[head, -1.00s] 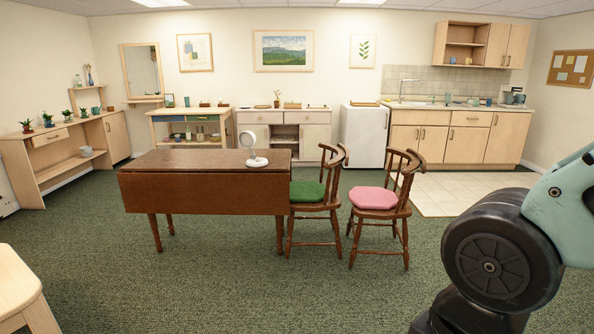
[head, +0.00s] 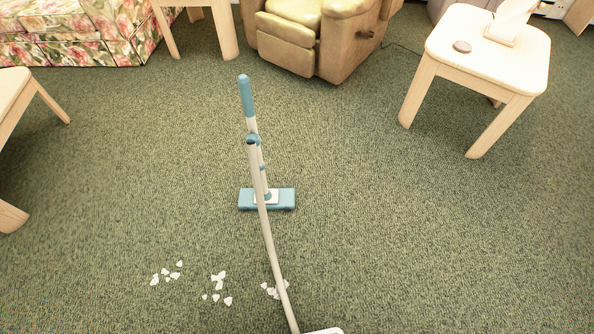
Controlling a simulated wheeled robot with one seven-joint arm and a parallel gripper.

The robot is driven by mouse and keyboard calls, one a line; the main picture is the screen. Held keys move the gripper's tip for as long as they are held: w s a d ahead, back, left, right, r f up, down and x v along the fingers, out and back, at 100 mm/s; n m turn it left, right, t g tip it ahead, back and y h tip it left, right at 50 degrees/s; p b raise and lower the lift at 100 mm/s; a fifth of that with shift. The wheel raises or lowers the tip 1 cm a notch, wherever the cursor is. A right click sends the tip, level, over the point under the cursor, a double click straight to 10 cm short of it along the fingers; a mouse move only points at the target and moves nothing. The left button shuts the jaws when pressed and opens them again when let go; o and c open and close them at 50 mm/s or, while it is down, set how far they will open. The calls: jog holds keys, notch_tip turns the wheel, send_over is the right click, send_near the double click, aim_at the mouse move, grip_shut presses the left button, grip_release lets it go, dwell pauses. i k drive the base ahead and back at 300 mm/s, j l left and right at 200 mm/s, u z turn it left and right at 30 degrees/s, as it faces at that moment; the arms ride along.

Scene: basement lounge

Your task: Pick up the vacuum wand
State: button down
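The vacuum wand (head: 257,165) stands in the middle of the head view, on the green carpet. It has a teal grip (head: 245,97) at its top and a flat teal floor head (head: 281,199) resting on the carpet. A pale hose (head: 270,245) joins it near the grip and runs down to a white body (head: 324,331), mostly cut off at the bottom edge. My gripper is not in view, so I cannot see its fingers.
White scraps (head: 219,284) lie in small clusters on the carpet near the hose. A side table (head: 480,55) stands at upper right, an armchair (head: 318,35) at top centre, a floral sofa (head: 75,30) at top left. Another table (head: 12,90) is at the left edge. Carpet around the wand is open.

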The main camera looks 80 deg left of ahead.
aim_at(276, 198)
jog(key=u, duration=1.85)
jog(key=l+u, duration=0.1)
jog(key=u, duration=0.25)
jog(key=l+u, duration=0.1)
jog(key=u, duration=0.25)
jog(key=l+u, duration=0.1)
jog(key=u, duration=0.25)
